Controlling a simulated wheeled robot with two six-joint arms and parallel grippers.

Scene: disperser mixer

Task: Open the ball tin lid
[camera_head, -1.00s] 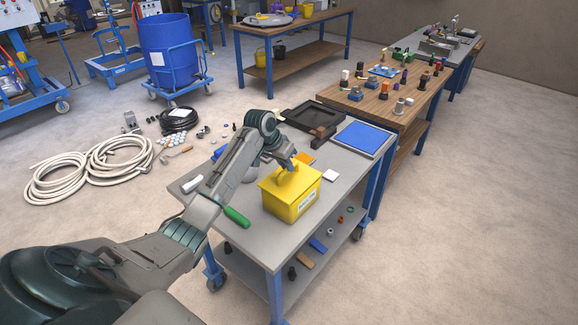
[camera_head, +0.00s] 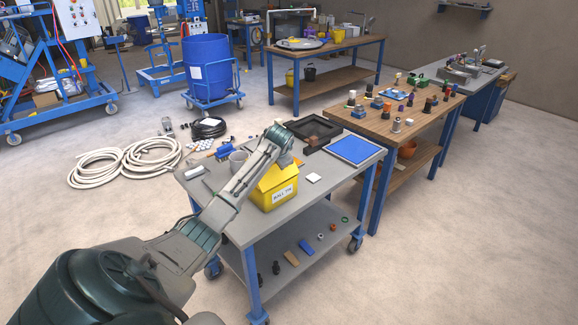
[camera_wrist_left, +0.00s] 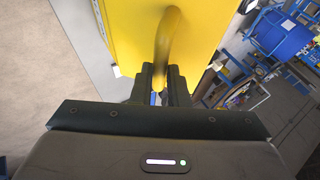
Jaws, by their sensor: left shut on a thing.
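The yellow ball tin (camera_head: 278,194), with a white label on its front, stands on the grey cart. Its yellow lid (camera_head: 263,174) looks tilted up from the tin, partly behind my left arm; how far is hard to tell. In the left wrist view the lid (camera_wrist_left: 125,35) fills the upper middle, with its curved yellow handle (camera_wrist_left: 167,42) standing out toward me. My left gripper (camera_wrist_left: 162,76) is shut on the handle. Its fingertips are hidden in the head view. The tin's inside is not visible. My right gripper is not in view.
The grey cart (camera_head: 232,223) also carries a blue panel (camera_head: 354,150), a black tray (camera_head: 314,128), a small white square (camera_head: 313,178) and a grey cup (camera_head: 238,160) close to my arm. A wooden bench (camera_head: 420,112) stands behind at the right.

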